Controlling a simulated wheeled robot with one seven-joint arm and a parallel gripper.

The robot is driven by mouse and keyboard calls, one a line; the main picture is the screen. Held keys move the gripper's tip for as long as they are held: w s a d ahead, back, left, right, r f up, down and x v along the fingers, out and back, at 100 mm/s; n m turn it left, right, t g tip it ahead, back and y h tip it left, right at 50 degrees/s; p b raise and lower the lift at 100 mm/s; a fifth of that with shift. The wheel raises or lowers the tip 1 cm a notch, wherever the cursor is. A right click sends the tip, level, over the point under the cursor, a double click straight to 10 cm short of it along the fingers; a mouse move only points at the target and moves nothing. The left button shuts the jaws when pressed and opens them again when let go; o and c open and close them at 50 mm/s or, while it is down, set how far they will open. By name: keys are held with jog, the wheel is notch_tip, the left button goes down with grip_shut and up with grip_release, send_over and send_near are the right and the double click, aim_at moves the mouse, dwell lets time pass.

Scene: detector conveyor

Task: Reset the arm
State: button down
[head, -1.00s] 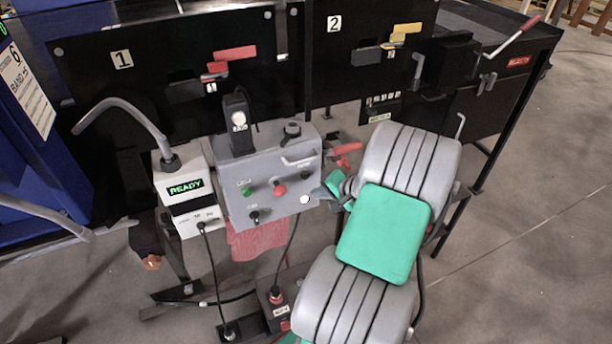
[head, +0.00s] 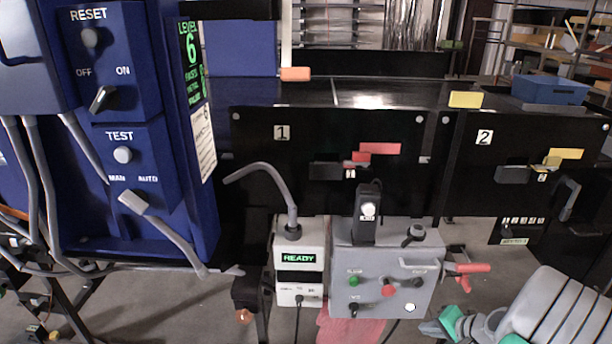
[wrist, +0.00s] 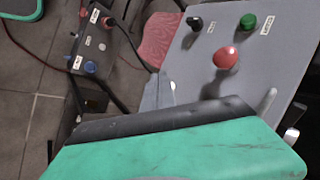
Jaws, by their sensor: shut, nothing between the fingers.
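My arm (head: 560,312), grey with green parts, shows at the lower right of the head view. My gripper (head: 430,328) is at its left end, low and right of the grey control box (head: 343,262). In the wrist view the slim grey fingers of my gripper (wrist: 157,92) are together and empty, left of the control box face (wrist: 262,72). That face carries a red button (wrist: 226,58), a green button (wrist: 248,21) and a black knob (wrist: 195,22). I cannot tell the exact gap between fingers and box.
A blue cabinet (head: 140,215) with RESET and TEST switches stands at left. A white READY unit (head: 300,238) with a curved grey hose is beside the control box. Black panels 1 (head: 300,130) and 2 (head: 520,140) stand behind. A red-handled clamp (head: 468,268) juts from the box's right side.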

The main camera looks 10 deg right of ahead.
jog(key=s+a+f+n+g+y, duration=0.1)
jog(key=s+a+g, duration=0.3)
jog(key=s, duration=0.4)
jog(key=s+a+f+g, duration=0.1)
jog(key=s+a+g, duration=0.25)
jog(key=s, duration=0.45)
jog(key=w+a+r+n+t+h, duration=0.1)
jog(key=w+a+r+n, duration=0.4)
jog(key=a+r, duration=0.4)
jog(key=w+a+r+n+t+h, duration=0.2)
jog(key=w+a+r+n, duration=0.4)
jog(key=a+r, duration=0.4)
jog(key=a, duration=0.3)
jog(key=shift+d+r, duration=0.1)
